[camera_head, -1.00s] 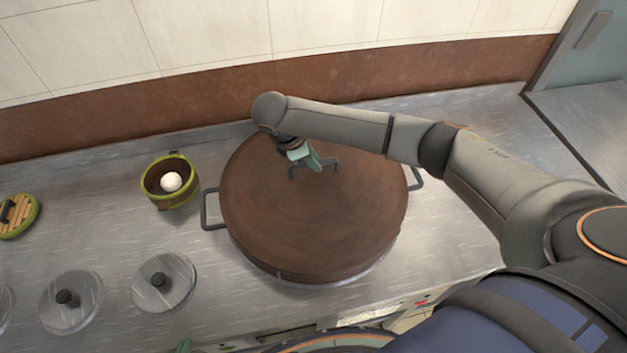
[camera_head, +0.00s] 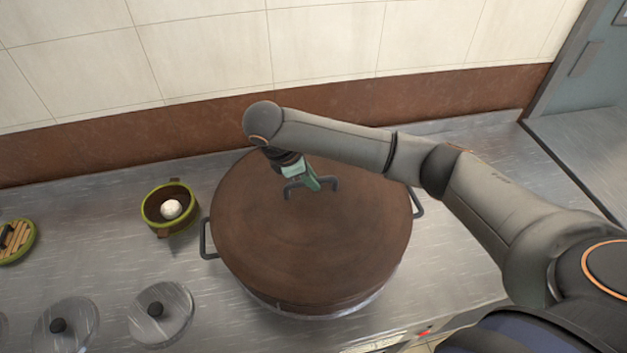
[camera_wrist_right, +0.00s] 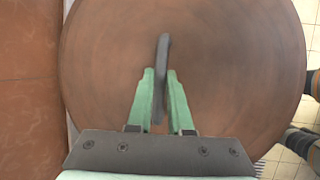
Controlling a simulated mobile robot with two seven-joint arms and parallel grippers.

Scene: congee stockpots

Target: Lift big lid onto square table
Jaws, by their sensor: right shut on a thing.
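The big lid (camera_head: 310,235) is a round brown wooden disc with a dark bracket handle (camera_head: 296,187). It is over the large metal stockpot (camera_head: 325,312), whose rim and side handles show around it. The lid looks raised a little above the pot, roughly level; the pot's inside is hidden. My right gripper (camera_head: 314,184), with green fingers, is shut on the lid's handle. In the right wrist view the fingers (camera_wrist_right: 160,88) close on both sides of the handle, with the lid (camera_wrist_right: 235,70) filling most of the picture. My left gripper is not in view. I cannot make out a square table.
Left of the pot are a green-rimmed wooden bowl (camera_head: 157,217) with a white ball, a slatted wooden lid (camera_head: 15,243) and small metal lids (camera_head: 161,313) on the steel counter (camera_head: 120,262). A tiled wall (camera_head: 330,45) stands behind. Another steel surface (camera_head: 590,125) is at right.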

